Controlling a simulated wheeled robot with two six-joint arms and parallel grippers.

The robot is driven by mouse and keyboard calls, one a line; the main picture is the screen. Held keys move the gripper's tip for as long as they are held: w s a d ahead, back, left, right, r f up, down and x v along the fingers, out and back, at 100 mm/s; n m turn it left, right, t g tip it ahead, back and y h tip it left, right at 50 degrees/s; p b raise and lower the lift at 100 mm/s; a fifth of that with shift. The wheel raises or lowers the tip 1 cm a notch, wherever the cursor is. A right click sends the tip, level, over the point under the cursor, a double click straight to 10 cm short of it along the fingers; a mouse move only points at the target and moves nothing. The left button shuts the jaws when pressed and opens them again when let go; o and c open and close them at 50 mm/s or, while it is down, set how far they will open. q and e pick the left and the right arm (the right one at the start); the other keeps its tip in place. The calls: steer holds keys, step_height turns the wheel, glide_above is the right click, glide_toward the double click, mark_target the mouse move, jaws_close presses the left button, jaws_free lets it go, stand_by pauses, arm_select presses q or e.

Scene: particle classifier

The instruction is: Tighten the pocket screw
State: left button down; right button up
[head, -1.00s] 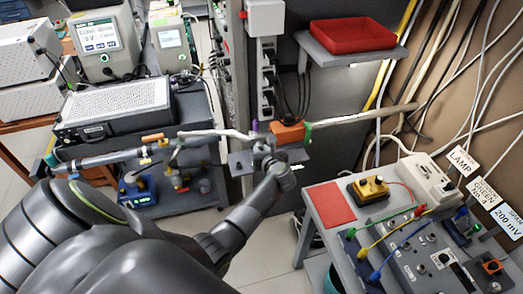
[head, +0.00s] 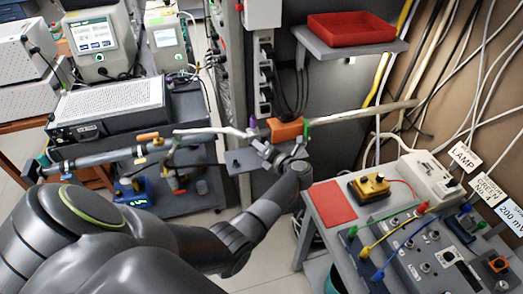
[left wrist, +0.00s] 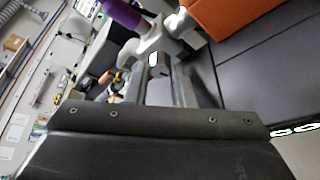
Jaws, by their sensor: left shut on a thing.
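My left gripper (head: 266,150) is at the tube assembly, just below and left of an orange block (head: 288,130). In the left wrist view its fingers (left wrist: 165,80) reach up to a pale metal fitting (left wrist: 158,45) and appear closed on it. A purple cylinder (left wrist: 122,12) stands at this fitting, and the orange block (left wrist: 225,14) is at the upper right. In the head view the purple piece (head: 253,121) is small, left of the orange block. I cannot tell which piece is the pocket screw. My right gripper is out of view.
A long pale tube (head: 365,113) runs right from the orange block. A red tray (head: 352,27) is on a shelf above. A bench with a control panel (head: 425,245) and a red mat (head: 331,202) stands at the right. Instruments (head: 110,108) fill the left.

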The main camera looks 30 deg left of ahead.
arm_select(q)
steer(key=shift+m, duration=0.3)
stand_by(0.4)
steer(key=c, duration=1.2)
jaws_free()
steer(key=shift+c, duration=0.2)
steer(key=shift+f, duration=0.1)
